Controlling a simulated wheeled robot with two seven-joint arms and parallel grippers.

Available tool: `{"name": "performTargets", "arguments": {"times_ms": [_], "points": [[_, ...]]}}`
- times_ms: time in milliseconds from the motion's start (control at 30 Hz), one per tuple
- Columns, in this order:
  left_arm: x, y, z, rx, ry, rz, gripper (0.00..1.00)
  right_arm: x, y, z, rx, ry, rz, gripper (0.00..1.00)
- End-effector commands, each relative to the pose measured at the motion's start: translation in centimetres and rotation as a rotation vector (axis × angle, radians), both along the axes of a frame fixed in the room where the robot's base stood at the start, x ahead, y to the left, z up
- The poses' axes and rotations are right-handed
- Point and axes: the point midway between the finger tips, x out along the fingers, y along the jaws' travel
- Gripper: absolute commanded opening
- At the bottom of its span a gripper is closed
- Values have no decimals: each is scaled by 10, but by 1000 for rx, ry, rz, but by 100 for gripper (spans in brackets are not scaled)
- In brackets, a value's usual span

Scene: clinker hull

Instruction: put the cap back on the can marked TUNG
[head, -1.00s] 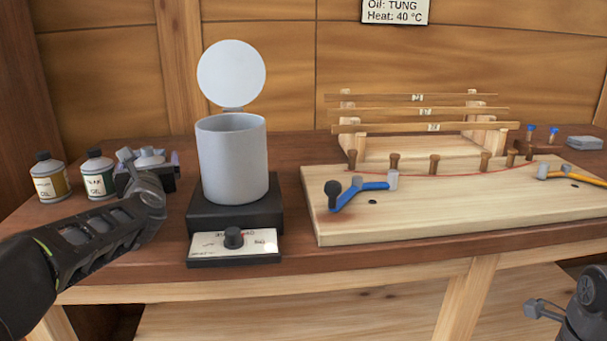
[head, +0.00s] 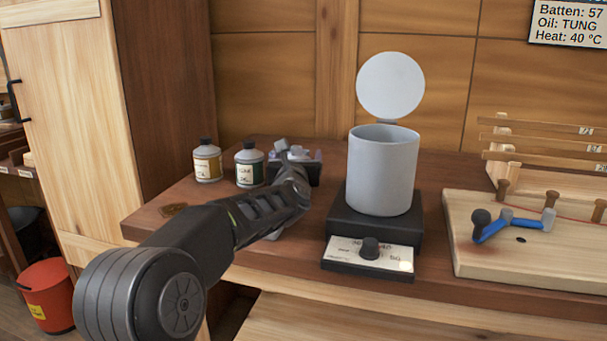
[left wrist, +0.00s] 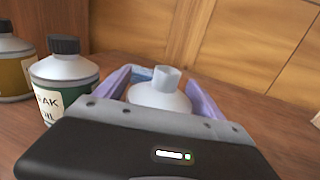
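A pale can with a bare grey neck and no cap (left wrist: 160,97) stands between the purple fingers of my left gripper (head: 295,157) on the bench. In the left wrist view the fingers (left wrist: 163,88) lie along both its sides and look closed on it. Its label is hidden, so I cannot read TUNG on it. Left of it stand a black-capped can with a green label (head: 249,165), reading OAK in the left wrist view (left wrist: 66,84), and a black-capped can with a yellow-brown label (head: 207,160). I see no loose black cap. My right gripper is out of view.
A grey pot (head: 382,172) with its round lid (head: 390,85) raised stands on a black heater (head: 345,213) right of the gripper. A small flat brown patch (head: 173,210) lies near the bench's left end; I cannot tell what it is. A wooden board (head: 560,255) is farther right.

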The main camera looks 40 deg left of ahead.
Motion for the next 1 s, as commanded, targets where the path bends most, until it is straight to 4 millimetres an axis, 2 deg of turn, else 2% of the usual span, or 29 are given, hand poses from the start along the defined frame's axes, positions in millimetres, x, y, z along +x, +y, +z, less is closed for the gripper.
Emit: {"name": "performTargets", "arguments": {"times_ms": [67, 900, 1000], "points": [[0, 0, 0, 0, 0, 0, 71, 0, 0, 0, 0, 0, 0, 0], [0, 0, 0, 0, 0, 0, 3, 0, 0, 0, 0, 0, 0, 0], [0, 0, 1, 2, -3, 1, 3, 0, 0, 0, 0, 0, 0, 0]]}}
